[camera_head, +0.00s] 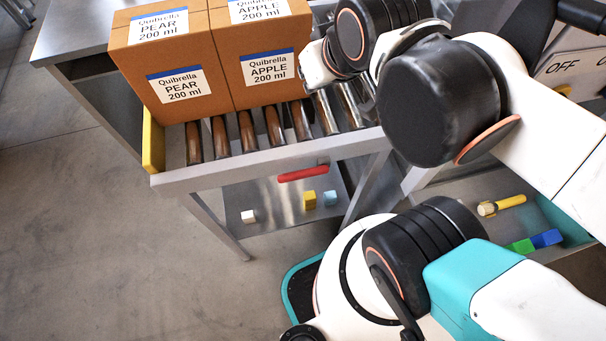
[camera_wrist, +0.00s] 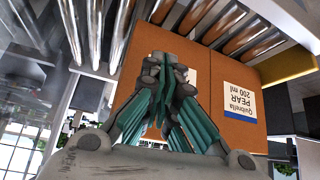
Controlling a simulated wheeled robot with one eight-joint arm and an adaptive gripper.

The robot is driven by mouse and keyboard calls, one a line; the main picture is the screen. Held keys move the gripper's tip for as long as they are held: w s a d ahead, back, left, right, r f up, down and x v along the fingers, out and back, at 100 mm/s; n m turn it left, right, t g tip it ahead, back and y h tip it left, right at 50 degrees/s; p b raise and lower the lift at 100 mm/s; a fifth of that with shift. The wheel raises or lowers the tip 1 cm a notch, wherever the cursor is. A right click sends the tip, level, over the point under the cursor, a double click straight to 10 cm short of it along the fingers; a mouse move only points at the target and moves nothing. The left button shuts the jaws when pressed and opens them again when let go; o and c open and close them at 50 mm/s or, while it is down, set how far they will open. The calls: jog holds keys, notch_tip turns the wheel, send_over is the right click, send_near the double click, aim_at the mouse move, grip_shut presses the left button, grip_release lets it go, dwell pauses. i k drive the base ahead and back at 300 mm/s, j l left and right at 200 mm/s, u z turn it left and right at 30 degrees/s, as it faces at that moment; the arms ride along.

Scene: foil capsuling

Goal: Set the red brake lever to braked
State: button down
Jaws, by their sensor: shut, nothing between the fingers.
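The red brake lever (camera_head: 303,174) is on the front rail of the roller conveyor (camera_head: 240,168), in the head view. It lies nearly along the rail, its right end slightly higher, by a small grey mount. The lever does not show in the wrist view. My gripper (camera_wrist: 168,62) is shut and empty in the wrist view, with brown cartons and rollers beyond its fingers. In the head view my own arm hides the fingers, so I cannot tell their exact distance from the lever. No contact with the lever shows.
Brown cartons labelled pear (camera_head: 158,91) and apple (camera_head: 253,78) stand on the rollers. A yellow stop (camera_head: 153,142) is at the conveyor's left end. Below, a shelf holds a white block (camera_head: 248,216), a yellow block (camera_head: 309,200) and a light blue block (camera_head: 330,198). Open floor lies left.

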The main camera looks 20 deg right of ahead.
aim_at(323, 164)
jog(key=k+u, duration=0.15)
jog(key=k, duration=0.4)
jog(key=k+j+u, duration=0.15)
jog(key=k, duration=0.35)
jog(key=k+l+u, duration=0.25)
jog(key=k+l, duration=0.35)
jog(key=k+l+u, duration=0.25)
jog(key=k+l, duration=0.25)
jog(key=k, duration=0.15)
